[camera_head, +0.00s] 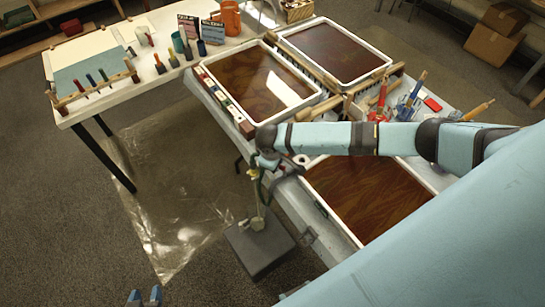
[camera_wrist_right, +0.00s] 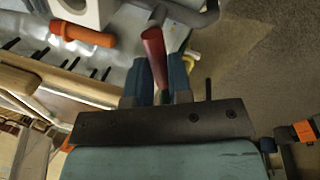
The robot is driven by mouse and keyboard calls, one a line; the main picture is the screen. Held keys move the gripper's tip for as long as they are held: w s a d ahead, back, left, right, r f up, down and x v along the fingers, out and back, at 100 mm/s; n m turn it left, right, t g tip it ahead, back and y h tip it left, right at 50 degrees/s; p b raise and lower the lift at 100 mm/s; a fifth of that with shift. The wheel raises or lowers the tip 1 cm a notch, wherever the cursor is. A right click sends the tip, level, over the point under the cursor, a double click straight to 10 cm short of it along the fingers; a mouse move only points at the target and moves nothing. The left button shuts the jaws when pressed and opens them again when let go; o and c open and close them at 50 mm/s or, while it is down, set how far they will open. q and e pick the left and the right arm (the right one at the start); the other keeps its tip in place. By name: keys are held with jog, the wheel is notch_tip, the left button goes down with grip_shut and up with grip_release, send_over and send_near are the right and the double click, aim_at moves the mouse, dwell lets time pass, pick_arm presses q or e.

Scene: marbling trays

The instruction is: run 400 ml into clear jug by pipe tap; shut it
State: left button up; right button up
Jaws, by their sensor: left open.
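My left gripper (camera_head: 145,297) shows only its two blue fingertips at the bottom left edge of the head view, apart and with nothing between them. My right gripper (camera_wrist_right: 163,82) is on a red tap handle (camera_wrist_right: 153,48), which fills the narrow gap between its blue fingers. A grey pipe (camera_wrist_right: 198,18) runs beside the handle. In the head view my right arm covers much of the tap. A small clear jug (camera_head: 258,223) appears to stand on a dark block (camera_head: 262,252) below it. Its fill level is too small to read.
Three white-rimmed trays of brown liquid, one a near tray (camera_head: 317,207), stand on the table under and beyond my right arm. A white side table (camera_head: 130,92) holds combs and bottles. Clear plastic sheeting (camera_head: 165,190) covers the floor at left. An orange cylinder (camera_wrist_right: 83,35) lies near the pipe.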

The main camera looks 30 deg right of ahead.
jog(key=o, duration=0.4)
jog(key=shift+r, duration=0.1)
jog(key=r, duration=0.4)
jog(key=s+a+r, duration=0.1)
jog(key=r, duration=0.4)
jog(key=a+r, duration=0.1)
jog(key=r, duration=0.3)
jog(key=shift+s+a+r, duration=0.15)
jog(key=shift+s+r, duration=0.05)
